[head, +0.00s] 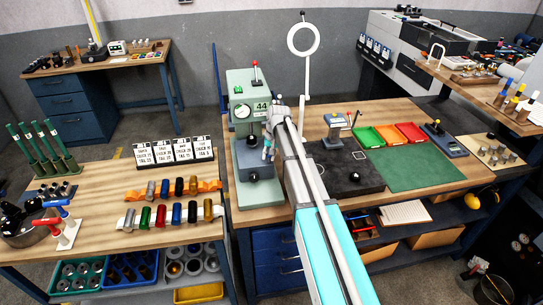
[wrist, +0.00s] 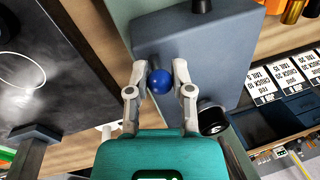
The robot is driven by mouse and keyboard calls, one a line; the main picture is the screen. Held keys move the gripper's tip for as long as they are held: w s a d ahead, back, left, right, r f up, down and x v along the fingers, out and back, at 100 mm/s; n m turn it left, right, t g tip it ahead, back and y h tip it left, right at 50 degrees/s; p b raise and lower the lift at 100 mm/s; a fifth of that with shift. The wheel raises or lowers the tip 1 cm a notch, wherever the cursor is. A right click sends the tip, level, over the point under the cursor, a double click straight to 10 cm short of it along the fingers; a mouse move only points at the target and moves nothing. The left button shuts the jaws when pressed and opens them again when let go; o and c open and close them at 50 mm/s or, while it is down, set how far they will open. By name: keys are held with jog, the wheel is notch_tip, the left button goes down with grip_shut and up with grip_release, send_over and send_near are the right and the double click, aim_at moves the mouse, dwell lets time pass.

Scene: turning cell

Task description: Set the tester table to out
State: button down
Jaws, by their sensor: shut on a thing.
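The tester (head: 245,95) is a pale green press-like machine with a "44" label, a dial and a red-tipped lever on top. It stands at the left end of the middle bench. My gripper (head: 268,148) is at its right side. In the wrist view my gripper (wrist: 160,68) has both fingers closed around a blue ball knob (wrist: 161,83) on a dark stem. The knob lies over a grey-blue block (wrist: 205,55) of the tester. I cannot tell the table's exact position. My arm and gripper hide the knob in the head view.
A black knob (head: 253,177) sits on the tester's base, left of my gripper. A dark plate (head: 345,165) lies right of my arm. Green (head: 368,137), orange and red trays stand farther right. Coloured rollers (head: 175,212) and label cards (head: 172,150) fill the left bench.

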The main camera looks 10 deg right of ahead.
jog(key=s, duration=1.4)
jog(key=shift+s, duration=0.2)
jog(key=c, duration=0.5)
grip_release()
jog(key=shift+s, duration=0.1)
jog(key=shift+c, duration=0.2)
jog(key=shift+o, duration=0.2)
jog(key=s+d+f+n+h+b, duration=0.1)
jog(key=s+f+n+h+b, duration=0.1)
jog(key=s, duration=1.2)
jog(key=shift+s+f+b, duration=0.15)
jog(key=shift+f+b, duration=0.3)
jog(key=shift+f, duration=0.15)
